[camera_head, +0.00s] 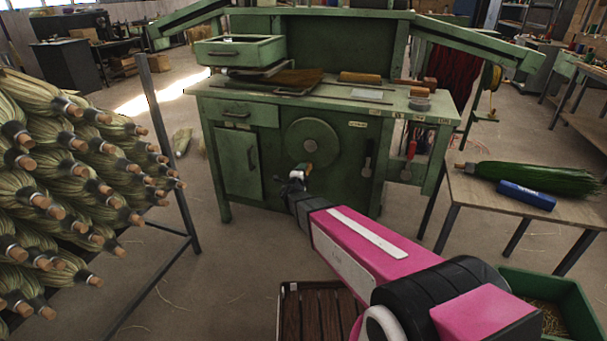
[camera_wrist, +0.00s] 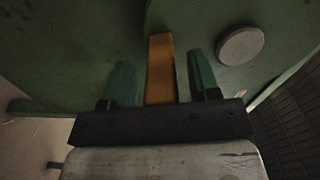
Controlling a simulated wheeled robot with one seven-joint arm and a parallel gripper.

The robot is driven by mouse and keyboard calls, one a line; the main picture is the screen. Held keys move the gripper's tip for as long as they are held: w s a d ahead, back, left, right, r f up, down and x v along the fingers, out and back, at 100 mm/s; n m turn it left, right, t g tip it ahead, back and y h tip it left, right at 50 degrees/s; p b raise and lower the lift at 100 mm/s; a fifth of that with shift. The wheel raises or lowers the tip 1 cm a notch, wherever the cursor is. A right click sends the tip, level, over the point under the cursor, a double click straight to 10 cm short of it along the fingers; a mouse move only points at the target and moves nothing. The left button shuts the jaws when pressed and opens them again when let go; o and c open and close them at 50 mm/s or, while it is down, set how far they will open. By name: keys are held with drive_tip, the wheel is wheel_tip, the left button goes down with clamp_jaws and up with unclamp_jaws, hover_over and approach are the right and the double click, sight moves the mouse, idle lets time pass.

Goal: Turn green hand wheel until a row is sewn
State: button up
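The green hand wheel (camera_head: 312,138) is a round disc on the front of the green sewing machine (camera_head: 235,160). My gripper (camera_head: 299,174) is at the wheel's lower edge, and its fingers are small and partly hidden there. In the wrist view, my gripper (camera_wrist: 162,82) has its two fingers apart, one on each side of an orange-brown handle (camera_wrist: 160,68). Narrow gaps show between the handle and both fingers, so it does not look gripped. A grey round boss (camera_wrist: 240,45) sits on the green surface to the right. I cannot tell how far the handle reaches between the fingers.
A rack of brooms (camera_head: 75,185) stands at the left. A table (camera_head: 520,205) at the right holds a green broom (camera_head: 535,177) and a blue box (camera_head: 526,195).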

drive_tip(key=v, duration=1)
drive_tip(key=shift+s, duration=0.4)
drive_tip(key=shift+a, duration=0.2)
